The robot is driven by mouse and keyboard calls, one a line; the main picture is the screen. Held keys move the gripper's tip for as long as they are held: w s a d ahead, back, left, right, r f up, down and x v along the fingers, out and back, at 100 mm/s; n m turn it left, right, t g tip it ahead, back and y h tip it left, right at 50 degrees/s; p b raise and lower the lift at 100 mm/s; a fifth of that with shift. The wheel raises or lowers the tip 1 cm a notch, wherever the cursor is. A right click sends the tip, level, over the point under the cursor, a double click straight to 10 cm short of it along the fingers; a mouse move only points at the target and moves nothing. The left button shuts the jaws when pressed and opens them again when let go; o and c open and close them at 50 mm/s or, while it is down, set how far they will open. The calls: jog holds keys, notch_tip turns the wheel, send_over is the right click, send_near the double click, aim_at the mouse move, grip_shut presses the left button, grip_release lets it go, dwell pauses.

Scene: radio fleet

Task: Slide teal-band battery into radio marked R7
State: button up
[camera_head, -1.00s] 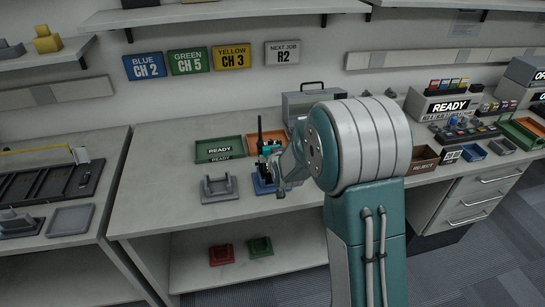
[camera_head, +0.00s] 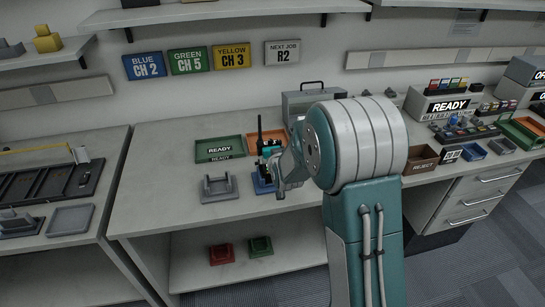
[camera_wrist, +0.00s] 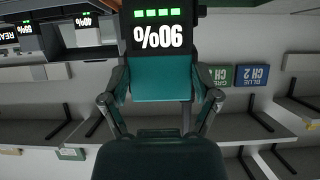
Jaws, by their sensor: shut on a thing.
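The battery (camera_wrist: 160,78) fills the top centre of the wrist view. It has a black face with an upside-down "90%", several green bars and a teal band. My gripper (camera_wrist: 161,92) is shut on it, one finger on each side of the teal part. In the head view, my gripper (camera_head: 272,158) is close to a dark radio with an upright antenna (camera_head: 260,130), above a blue stand (camera_head: 262,186). The arm and gripper hide much of the radio, so I cannot read its mark or tell whether the battery touches it.
A grey cradle (camera_head: 219,190) stands just left of the blue stand. A green READY tray (camera_head: 215,158) lies behind it, with an orange tray (camera_head: 255,138) alongside. A grey toolbox (camera_head: 300,103) stands behind the arm. A REJECT bin (camera_head: 424,168) sits to the right. The bench's left part is clear.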

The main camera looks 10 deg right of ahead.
jog(key=shift+f, duration=2.05)
jog(key=o, duration=1)
jog(key=v, duration=1.1)
jog(key=shift+s+r, duration=0.1)
jog(key=shift+s, duration=0.35)
jog(key=shift+r, duration=0.1)
jog(key=s+r+g, duration=0.2)
jog(key=s+r, duration=0.3)
jog(key=s, duration=0.4)
jog(key=s+r+g, duration=0.2)
jog(key=s+r, duration=0.3)
jog(key=s, duration=0.4)
jog(key=s+r+g, duration=0.2)
jog(key=s+r, duration=0.3)
jog(key=s, duration=0.4)
jog(key=shift+s+g, duration=0.3)
